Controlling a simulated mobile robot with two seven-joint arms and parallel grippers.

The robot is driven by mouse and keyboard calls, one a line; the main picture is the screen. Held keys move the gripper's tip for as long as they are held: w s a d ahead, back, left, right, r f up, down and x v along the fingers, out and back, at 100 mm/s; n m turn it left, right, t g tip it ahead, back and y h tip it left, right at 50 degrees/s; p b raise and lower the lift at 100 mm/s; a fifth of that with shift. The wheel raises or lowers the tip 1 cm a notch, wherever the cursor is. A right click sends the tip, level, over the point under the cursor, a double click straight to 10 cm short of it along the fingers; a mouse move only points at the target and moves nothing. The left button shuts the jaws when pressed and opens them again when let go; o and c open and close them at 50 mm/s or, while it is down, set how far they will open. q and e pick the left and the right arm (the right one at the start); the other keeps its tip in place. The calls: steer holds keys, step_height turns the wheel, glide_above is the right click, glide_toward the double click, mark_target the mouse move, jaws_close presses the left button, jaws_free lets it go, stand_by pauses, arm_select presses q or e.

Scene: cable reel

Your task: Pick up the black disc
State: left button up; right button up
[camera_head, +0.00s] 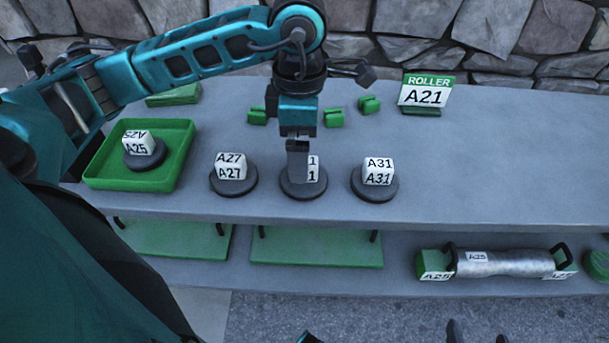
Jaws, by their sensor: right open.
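Several black discs, each with a white labelled block on top, stand on the grey bench. One labelled A27 (233,184) is left of centre, and one labelled A31 (374,187) is to the right. A middle disc (303,188) stands between them, its label mostly hidden and only "1" readable. Another, labelled A25 (145,158), sits in a green tray (100,174). My right gripper (298,172) points down at the middle disc, open, its finger in front of the white block. Contact cannot be told.
Small green blocks (334,118) lie behind the discs. A sign reading ROLLER A21 (425,91) stands at the back right. A metal roller (505,263) lies on the lower shelf beside green panels (316,248). The bench's right side is clear.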

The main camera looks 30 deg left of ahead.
arm_select(q)
steer(key=f, duration=0.4)
steer(key=f+b, duration=0.1)
steer(key=shift+d+f, duration=0.35)
steer(key=shift+f, duration=0.05)
arm_select(e)
steer(key=shift+f, duration=0.55)
arm_select(q)
steer(key=c, duration=1)
arm_select(e)
steer(key=shift+w, duration=0.1)
arm_select(q)
steer(key=shift+r, duration=0.15)
steer(key=shift+r+p, duration=7.4)
steer(key=shift+r, duration=8.05)
arm_select(e)
steer(key=s+d+r+h, duration=0.1)
steer(key=d+r, duration=0.2)
steer(key=r, duration=0.7)
steer(key=shift+s+r, duration=0.3)
